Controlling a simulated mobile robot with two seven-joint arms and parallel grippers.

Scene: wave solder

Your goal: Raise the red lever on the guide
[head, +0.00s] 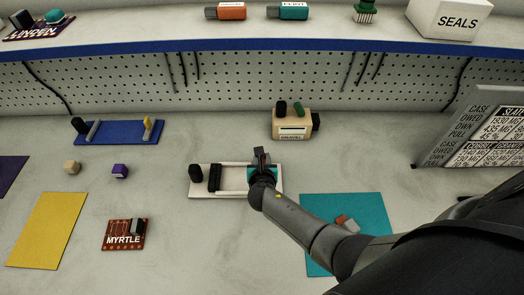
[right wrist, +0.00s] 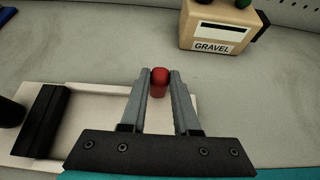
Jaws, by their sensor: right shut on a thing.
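The white guide (head: 235,194) lies on the bench in the middle of the head view, with a black crossbar (head: 215,178) and a black knob at its left. My right gripper (head: 262,155) is over the guide's right end and hides it there. In the right wrist view, the fingers (right wrist: 160,85) are shut on the red lever (right wrist: 160,82), whose rounded red top shows between the fingertips. The guide's pale frame (right wrist: 90,95) and black crossbar (right wrist: 42,120) also show there. The lever's base is hidden, so its tilt cannot be told. My left gripper is not in view.
A tan GRAVEL box (head: 291,123) stands just behind the guide. A blue guide (head: 120,133) with a yellow lever (head: 147,123) lies at the left. A teal mat (head: 320,205), a MYRTLE board (head: 123,240) and a yellow mat (head: 46,230) lie in front. A sign (head: 485,130) stands right.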

